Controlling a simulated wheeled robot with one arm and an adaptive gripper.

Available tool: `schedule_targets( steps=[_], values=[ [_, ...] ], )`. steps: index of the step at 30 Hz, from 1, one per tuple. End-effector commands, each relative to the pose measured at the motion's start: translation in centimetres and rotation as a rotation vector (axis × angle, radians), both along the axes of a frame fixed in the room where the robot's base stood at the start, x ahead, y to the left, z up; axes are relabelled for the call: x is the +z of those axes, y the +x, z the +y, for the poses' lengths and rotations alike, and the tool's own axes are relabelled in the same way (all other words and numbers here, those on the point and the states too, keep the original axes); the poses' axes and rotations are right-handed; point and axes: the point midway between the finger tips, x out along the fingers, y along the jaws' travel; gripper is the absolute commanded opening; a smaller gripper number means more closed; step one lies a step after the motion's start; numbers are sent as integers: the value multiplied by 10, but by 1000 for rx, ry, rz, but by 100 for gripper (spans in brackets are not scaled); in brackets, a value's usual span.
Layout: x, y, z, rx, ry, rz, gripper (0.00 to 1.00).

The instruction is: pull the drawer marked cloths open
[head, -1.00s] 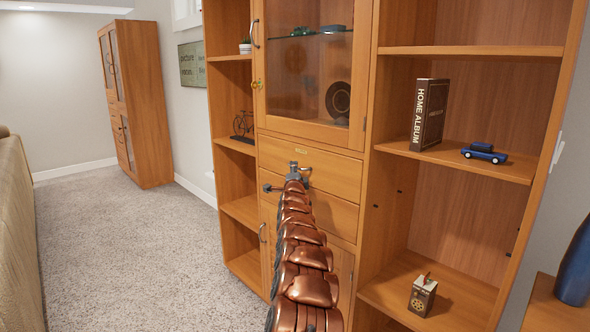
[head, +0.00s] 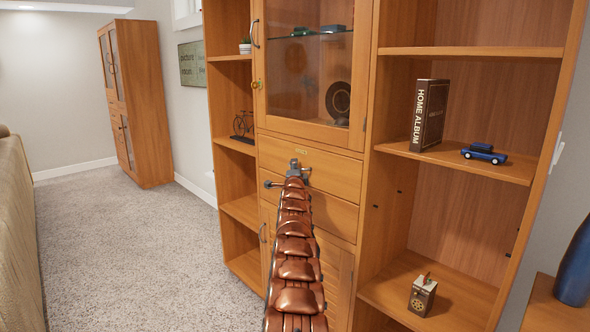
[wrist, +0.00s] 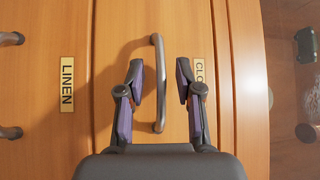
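The cloths drawer (head: 338,174) is the upper of two wooden drawers under the glass door and looks shut. In the wrist view its face (wrist: 180,25) is turned sideways. Its label (wrist: 198,72) is partly hidden by my right finger, with only "CLO" readable. Its metal bar handle (wrist: 158,100) stands between my two fingers. My gripper (wrist: 159,75) is open, one finger each side of the handle, with gaps visible on both sides. In the head view my gripper (head: 296,167) is at the drawer front, and my arm hides part of the handle area.
The drawer marked linen (wrist: 67,84) is just below, with its own handle (wrist: 12,85). A glass door (head: 312,70) is above. Open shelves on the right hold a home album (head: 430,115) and a blue toy car (head: 484,153). Carpet (head: 120,240) is clear on the left.

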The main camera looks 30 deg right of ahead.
Motion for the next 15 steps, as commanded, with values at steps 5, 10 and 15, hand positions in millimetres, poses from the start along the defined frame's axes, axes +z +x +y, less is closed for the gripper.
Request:
schedule_targets(
  steps=[5,10,15],
  values=[
    [0,0,0,0,-1,-1,34],
    [1,0,0,0,-1,-1,16],
    [1,0,0,0,-1,-1,0]
  ],
)
